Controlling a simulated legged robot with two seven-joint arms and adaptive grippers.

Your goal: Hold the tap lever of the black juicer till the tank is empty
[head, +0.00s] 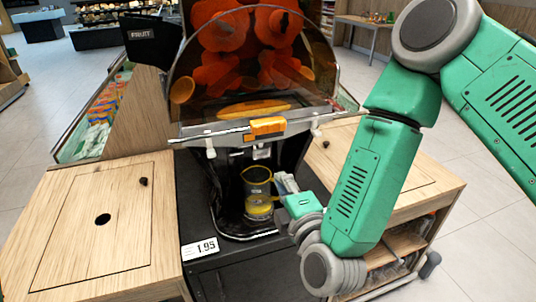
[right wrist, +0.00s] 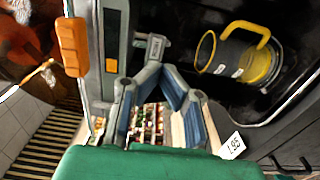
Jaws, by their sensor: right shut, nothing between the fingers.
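The black juicer (head: 215,180) stands in the middle of the head view, with a clear orange-tinted cover over its orange pressing parts. A small pale tap (head: 261,152) shows under its front tray. I cannot clearly tell its lever from the tap body. A dark jug with yellow trim (head: 257,181) stands below the tap. The jug also shows in the right wrist view (right wrist: 232,60). My right gripper (head: 283,180) is shut and empty, just right of the jug and below the tap. It also shows in the right wrist view (right wrist: 150,72). My left gripper is out of view.
An orange tab (head: 267,126) sits on the tray's front edge. Wooden counters (head: 85,220) flank the juicer on both sides. A white price card (head: 200,248) lies at the front left of the black base. Shop shelves stand far behind.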

